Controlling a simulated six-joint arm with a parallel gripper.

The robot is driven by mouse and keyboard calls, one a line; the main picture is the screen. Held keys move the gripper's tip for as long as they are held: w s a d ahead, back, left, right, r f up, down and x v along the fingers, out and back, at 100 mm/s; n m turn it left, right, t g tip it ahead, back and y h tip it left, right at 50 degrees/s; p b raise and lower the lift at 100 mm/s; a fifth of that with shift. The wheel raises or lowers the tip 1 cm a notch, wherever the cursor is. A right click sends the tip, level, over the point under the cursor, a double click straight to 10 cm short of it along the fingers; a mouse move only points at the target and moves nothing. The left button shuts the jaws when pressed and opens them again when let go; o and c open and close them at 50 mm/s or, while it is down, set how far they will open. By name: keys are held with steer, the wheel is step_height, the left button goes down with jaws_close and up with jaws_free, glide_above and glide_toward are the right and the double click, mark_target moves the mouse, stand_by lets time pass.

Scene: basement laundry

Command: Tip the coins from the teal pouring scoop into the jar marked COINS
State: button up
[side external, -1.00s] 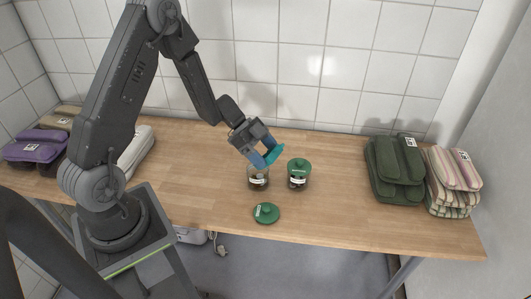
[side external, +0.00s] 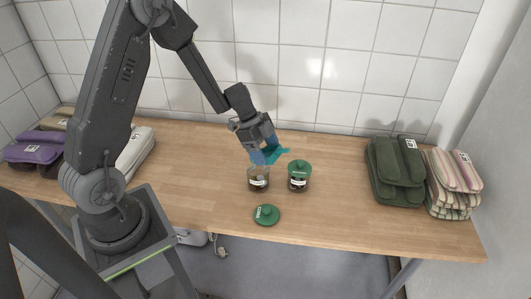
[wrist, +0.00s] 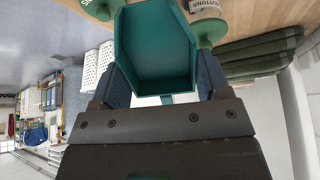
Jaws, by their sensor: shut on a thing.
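My gripper (side external: 264,155) is shut on the teal pouring scoop (side external: 276,154) and holds it just above an open glass jar (side external: 258,181). In the wrist view the scoop (wrist: 155,45) lies between my two blue fingers; its inside looks bare, with no coins visible. The open jar has a white label, too small to read, and dark contents that I cannot make out. A green lid (side external: 266,214) lies on the table in front of it. I cannot see into the jar's mouth clearly.
A second jar (side external: 298,180) with a green lid on stands close at the right; its label in the wrist view (wrist: 205,9) reads BUTTONS. Folded green (side external: 395,170) and striped (side external: 455,180) cloth bundles sit at right. The table front is mostly clear.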

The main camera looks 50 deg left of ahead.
steer(key=y, duration=0.1)
steer(key=r+g+y, duration=0.1)
steer(key=y, duration=0.1)
steer(key=shift+r+g, duration=0.3)
steer(key=shift+r+g+y, duration=0.4)
steer(key=shift+y, duration=0.6)
